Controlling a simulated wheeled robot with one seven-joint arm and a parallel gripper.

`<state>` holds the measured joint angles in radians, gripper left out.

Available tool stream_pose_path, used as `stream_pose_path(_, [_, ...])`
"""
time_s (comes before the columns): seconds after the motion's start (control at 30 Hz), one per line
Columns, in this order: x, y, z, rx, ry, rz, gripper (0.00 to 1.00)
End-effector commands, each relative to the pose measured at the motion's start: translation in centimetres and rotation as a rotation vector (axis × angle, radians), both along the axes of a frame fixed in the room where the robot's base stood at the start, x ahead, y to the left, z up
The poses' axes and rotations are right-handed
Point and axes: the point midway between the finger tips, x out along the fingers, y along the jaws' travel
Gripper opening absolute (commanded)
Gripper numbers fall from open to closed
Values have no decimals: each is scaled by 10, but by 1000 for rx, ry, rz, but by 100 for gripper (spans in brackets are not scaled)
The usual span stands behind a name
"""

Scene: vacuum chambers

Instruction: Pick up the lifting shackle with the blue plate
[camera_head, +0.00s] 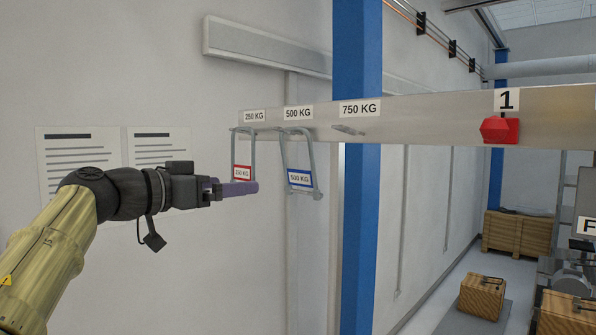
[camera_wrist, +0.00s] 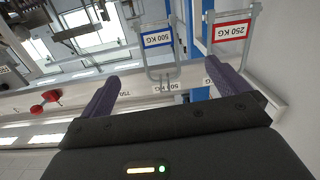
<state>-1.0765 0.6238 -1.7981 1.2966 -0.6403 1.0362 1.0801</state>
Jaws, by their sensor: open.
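The lifting shackle with the blue plate (camera_head: 299,179) hangs from a peg under the 500 KG label on the beam. Its plate reads 500 KG. In the wrist view this shackle (camera_wrist: 158,42) appears upside down, ahead of and between the finger directions. A second shackle with a red 250 KG plate (camera_head: 242,173) hangs to its left; in the wrist view it (camera_wrist: 231,31) is at the upper right. My gripper (camera_head: 232,188) is open and empty. In the head view its fingers overlap the lower part of the red-plate shackle; contact cannot be told.
The grey beam (camera_head: 430,118) carries 250, 500 and 750 KG labels; the 750 KG peg (camera_head: 348,130) is empty. A blue column (camera_head: 357,220) stands right of the shackles. A red knob (camera_head: 500,129) is on the beam. Wooden crates (camera_head: 482,296) stand on the floor at right.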

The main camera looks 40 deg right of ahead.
Motion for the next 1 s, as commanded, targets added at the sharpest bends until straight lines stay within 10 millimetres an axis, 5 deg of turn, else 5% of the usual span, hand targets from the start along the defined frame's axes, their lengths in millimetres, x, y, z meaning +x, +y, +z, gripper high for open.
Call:
stream_pose_path(0.1, [-10, 14, 19, -44, -49, -14, 100])
stream_pose_path(0.47, [-10, 9, 21, -43, -49, -17, 100])
stream_pose_path(1.0, [-4, -79, 24, -40, -46, -19, 100])
